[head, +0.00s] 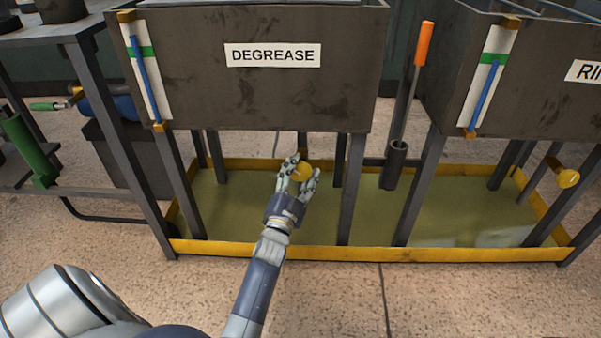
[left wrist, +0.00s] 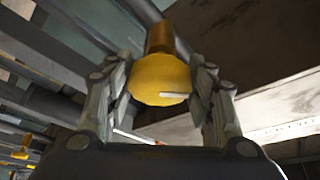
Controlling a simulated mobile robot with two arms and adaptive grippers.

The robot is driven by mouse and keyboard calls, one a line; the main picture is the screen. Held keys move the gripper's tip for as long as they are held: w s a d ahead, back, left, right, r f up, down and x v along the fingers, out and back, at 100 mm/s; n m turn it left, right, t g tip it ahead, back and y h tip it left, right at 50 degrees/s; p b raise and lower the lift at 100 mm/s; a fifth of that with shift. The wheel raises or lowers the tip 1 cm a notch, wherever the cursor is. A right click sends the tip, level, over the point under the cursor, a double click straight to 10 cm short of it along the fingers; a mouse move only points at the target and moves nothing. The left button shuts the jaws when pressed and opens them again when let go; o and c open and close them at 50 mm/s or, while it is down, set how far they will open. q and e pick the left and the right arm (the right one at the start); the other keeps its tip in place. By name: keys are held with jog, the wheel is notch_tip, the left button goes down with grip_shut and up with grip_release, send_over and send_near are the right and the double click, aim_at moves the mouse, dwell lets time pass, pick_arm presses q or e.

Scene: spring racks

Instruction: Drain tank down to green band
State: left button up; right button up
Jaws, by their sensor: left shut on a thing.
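The dark tank labelled DEGREASE (head: 210,85) stands on legs at the centre left of the head view. Its white gauge (head: 135,88) at the left edge has a green band (head: 149,51) and a blue column (head: 145,80). The blue column's top is a little above the green band. Below the tank is a round yellow valve knob (head: 302,171), which also shows in the left wrist view (left wrist: 158,78) on a brass-coloured stem. My left gripper (head: 298,178) is shut on this knob, with fingers on both sides. My right gripper is not in view.
A second tank (head: 450,95) stands at right with its own gauge and yellow knob (head: 568,178). An orange-handled tool (head: 424,45) stands in a holder between the tanks. A yellow-rimmed tray (head: 300,253) lies beneath them. Tank legs (head: 352,190) flank my left arm.

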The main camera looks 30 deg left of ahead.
pick_arm(q)
jog(key=o, duration=1.1)
jog(key=shift+c, duration=0.2)
jog(key=v, duration=0.7)
jog(key=shift+s, duration=0.2)
jog(key=shift+d+f, duration=0.1)
jog(key=shift+d, duration=0.05)
